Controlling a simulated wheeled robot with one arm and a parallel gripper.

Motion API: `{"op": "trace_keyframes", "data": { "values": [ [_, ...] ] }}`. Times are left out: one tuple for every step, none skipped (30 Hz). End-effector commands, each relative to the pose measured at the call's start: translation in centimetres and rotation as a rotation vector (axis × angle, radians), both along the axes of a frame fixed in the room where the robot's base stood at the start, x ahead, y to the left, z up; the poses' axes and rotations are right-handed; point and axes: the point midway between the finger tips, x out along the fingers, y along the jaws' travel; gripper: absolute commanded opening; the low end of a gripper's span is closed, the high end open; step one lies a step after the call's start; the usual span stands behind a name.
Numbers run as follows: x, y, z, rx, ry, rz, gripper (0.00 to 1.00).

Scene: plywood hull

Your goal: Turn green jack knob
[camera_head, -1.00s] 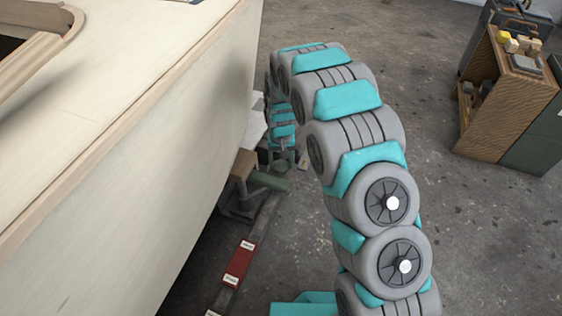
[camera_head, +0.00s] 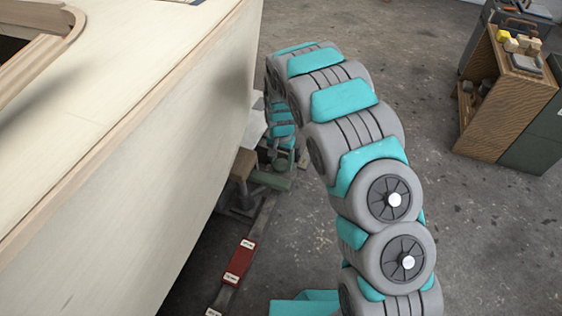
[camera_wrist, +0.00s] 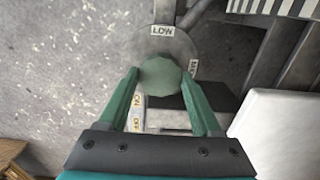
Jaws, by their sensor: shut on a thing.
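The green jack knob (camera_wrist: 160,77) shows in the wrist view as a faceted, pale green knob in front of a round grey plate with a "LOW" label (camera_wrist: 163,31) above it and another label partly seen at its right. My gripper (camera_wrist: 160,78) has its two green fingers on either side of the knob, shut on it. In the head view the knob (camera_head: 279,165) is small and partly hidden below my gripper, beside the hull's lower edge. The knob's far side is hidden.
The pale plywood hull (camera_head: 190,130) fills the left. A red labelled block (camera_head: 240,262) lies on a dark rail below it. A wooden cabinet (camera_head: 506,100) stands at the upper right. Open concrete floor lies right of my arm. A white panel (camera_wrist: 280,130) is right of the gripper.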

Motion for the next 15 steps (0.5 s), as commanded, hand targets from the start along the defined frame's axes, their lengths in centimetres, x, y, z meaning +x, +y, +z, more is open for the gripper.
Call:
{"op": "trace_keyframes", "data": {
  "values": [
    [0.06, 0.03, 0.09, 0.002, -0.002, -0.003, 0.1],
    [0.06, 0.03, 0.09, 0.002, -0.002, -0.002, 0.1],
    [0.06, 0.03, 0.09, 0.002, -0.002, -0.002, 0.1],
    [0.06, 0.03, 0.09, 0.002, -0.002, -0.002, 0.1],
    [0.06, 0.03, 0.09, 0.002, -0.002, -0.002, 0.1],
    [0.06, 0.03, 0.09, 0.002, -0.002, -0.002, 0.1],
    [0.06, 0.03, 0.09, 0.002, -0.002, -0.002, 0.1],
    [0.06, 0.03, 0.09, 0.002, -0.002, -0.002, 0.68],
    [0.06, 0.03, 0.09, 0.002, -0.002, -0.002, 0.72],
    [0.06, 0.03, 0.08, 0.002, -0.002, -0.002, 0.76],
    [0.05, 0.02, 0.08, 0.002, -0.002, -0.002, 0.78],
    [0.04, 0.03, 0.07, 0.002, -0.002, -0.002, 0.78],
    [0.04, 0.02, 0.06, 0.001, 0.0, -0.002, 0.78],
    [0.03, 0.02, 0.05, 0.001, 0.0, -0.001, 0.78],
    [0.03, 0.01, 0.05, 0.001, 0.0, -0.001, 0.78]
  ]
}}
